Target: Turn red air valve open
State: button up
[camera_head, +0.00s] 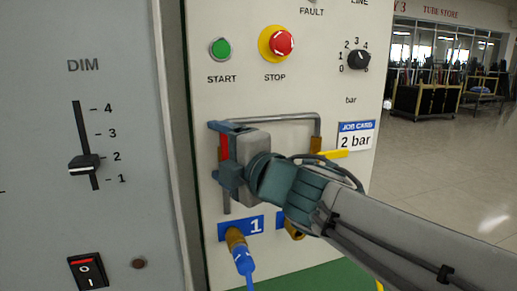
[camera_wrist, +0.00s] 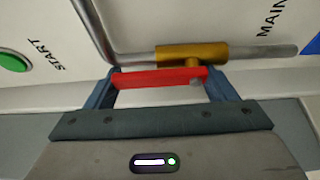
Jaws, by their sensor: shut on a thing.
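The red valve handle (camera_head: 224,148) is on the left vertical run of the grey pipe on the panel. In the wrist view the red handle (camera_wrist: 155,79) lies in line with the pipe, in front of the brass valve body (camera_wrist: 192,54). My gripper (camera_head: 221,153) is shut on the handle, with one finger at each end of it. In the wrist view my gripper (camera_wrist: 160,88) spans the handle lengthwise. In the head view my gripper hides the brass body and part of the pipe.
A yellow handle (camera_head: 333,154) sits on the right pipe run, close to my arm. A job card (camera_head: 356,135) reads 2 bar. A selector knob (camera_head: 359,60), red stop button (camera_head: 282,42) and green start button (camera_head: 221,49) are above. A blue hose (camera_head: 244,263) hangs below outlet 1.

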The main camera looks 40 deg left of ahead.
jog(key=shift+r, duration=0.1)
jog(key=o, duration=1.4)
jog(key=p+v, duration=0.2)
jog(key=v, duration=1.1)
jog(key=shift+s+d, duration=0.1)
jog(key=shift+d, duration=0.3)
